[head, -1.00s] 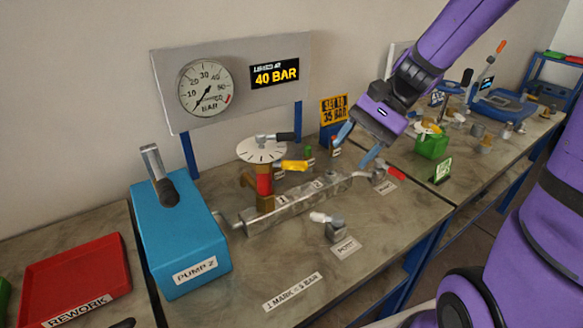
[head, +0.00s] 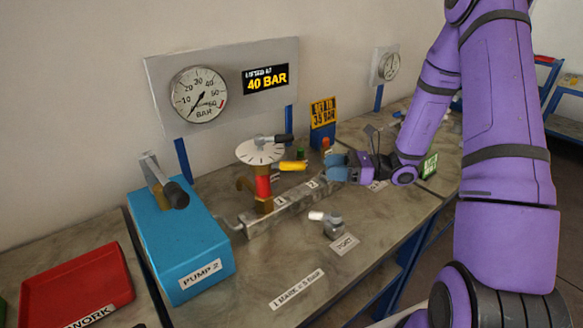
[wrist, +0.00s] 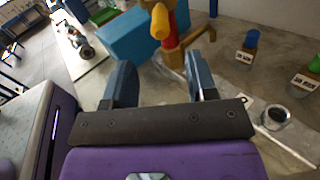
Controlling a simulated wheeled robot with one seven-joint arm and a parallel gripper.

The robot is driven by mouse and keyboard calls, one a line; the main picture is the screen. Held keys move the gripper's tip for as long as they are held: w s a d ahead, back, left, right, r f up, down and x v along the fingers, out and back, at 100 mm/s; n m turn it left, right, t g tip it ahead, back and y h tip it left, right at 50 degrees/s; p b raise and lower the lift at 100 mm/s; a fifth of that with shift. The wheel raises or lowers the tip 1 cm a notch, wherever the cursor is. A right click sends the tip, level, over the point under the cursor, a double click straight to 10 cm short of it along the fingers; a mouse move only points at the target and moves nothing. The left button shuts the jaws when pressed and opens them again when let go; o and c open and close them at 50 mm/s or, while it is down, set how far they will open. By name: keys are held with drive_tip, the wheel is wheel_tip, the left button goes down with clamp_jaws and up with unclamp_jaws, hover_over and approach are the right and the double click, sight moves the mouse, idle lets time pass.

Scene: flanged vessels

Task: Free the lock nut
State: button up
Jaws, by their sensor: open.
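A relief valve with a red and brass body (head: 263,186) stands on the grey manifold (head: 285,204). The lock nut itself is too small to make out. My gripper (head: 332,167) is open and empty, right of the yellow handle and apart from it. In the wrist view its fingers (wrist: 160,82) point toward the handle and valve.
The blue pump (head: 180,240) stands left. A gauge (head: 198,94) and a 40 BAR display (head: 265,78) are on the panel behind. A grey port fitting (head: 332,225) sits in front.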

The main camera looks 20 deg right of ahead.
sight(281, 166)
drive_tip(key=x, duration=1)
drive_tip(key=shift+w+a, duration=0.1)
drive_tip(key=shift+a, duration=0.2)
clamp_jaws()
